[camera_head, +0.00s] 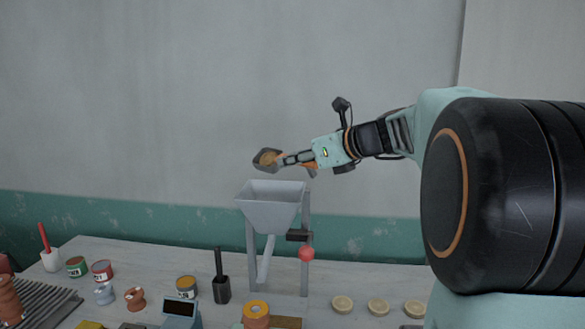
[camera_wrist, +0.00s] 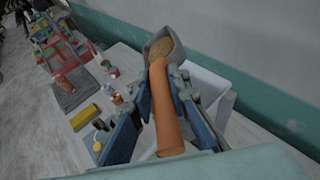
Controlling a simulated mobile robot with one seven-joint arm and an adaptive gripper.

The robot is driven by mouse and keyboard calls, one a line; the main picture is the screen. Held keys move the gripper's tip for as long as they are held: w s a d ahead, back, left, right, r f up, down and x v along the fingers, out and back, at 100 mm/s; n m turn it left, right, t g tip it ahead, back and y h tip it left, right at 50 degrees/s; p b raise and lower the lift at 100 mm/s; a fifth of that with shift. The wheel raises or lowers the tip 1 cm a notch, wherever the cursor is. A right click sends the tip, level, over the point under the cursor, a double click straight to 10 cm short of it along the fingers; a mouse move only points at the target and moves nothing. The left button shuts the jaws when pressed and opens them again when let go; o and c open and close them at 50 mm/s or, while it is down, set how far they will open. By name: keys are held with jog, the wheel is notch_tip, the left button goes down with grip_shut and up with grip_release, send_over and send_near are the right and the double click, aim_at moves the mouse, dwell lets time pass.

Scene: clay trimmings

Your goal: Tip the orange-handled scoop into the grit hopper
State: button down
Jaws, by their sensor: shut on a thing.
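The scoop (camera_head: 268,159) has a dark grey bowl with tan grit in it and an orange handle. My gripper (camera_head: 292,159) is shut on the orange handle and holds the scoop above the grit hopper (camera_head: 270,207). The scoop looks about level in the head view. In the wrist view the handle (camera_wrist: 166,115) runs between the two fingers of my gripper (camera_wrist: 166,92), with the grit-filled bowl (camera_wrist: 164,50) beyond them. The hopper is a light grey funnel on a stand, open at the top; part of it (camera_wrist: 212,88) shows right of the scoop in the wrist view.
A red knob (camera_head: 306,254) sits on the hopper stand. Tins, spools and a dark brush-like tool (camera_head: 221,285) stand left of it. Pale round discs (camera_head: 342,304) lie to its right. The wall (camera_head: 150,100) is behind the table; the air around the scoop is clear.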

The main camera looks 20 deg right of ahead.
jog(key=shift+a+f+b, duration=0.1)
jog(key=shift+f+b, duration=0.15)
jog(key=shift+b, duration=0.05)
jog(key=n+b, duration=0.1)
jog(key=b, duration=0.2)
jog(key=f+n+t+h+b, duration=0.1)
jog(key=b, duration=0.2)
jog(key=a+n+b, duration=0.1)
jog(key=b, duration=0.2)
jog(key=shift+s+f+n+t+h, duration=0.25)
jog(key=shift+s+n+t+h, duration=0.05)
jog(key=shift+s+t, duration=0.1)
jog(key=shift+n+b, duration=0.3)
jog(key=shift+b, duration=0.5)
jog(key=shift+s+a+f+n+t+b, duration=0.1)
jog(key=shift+n+t+b, duration=0.2)
jog(key=shift+b, duration=0.5)
jog(key=shift+h, duration=0.3)
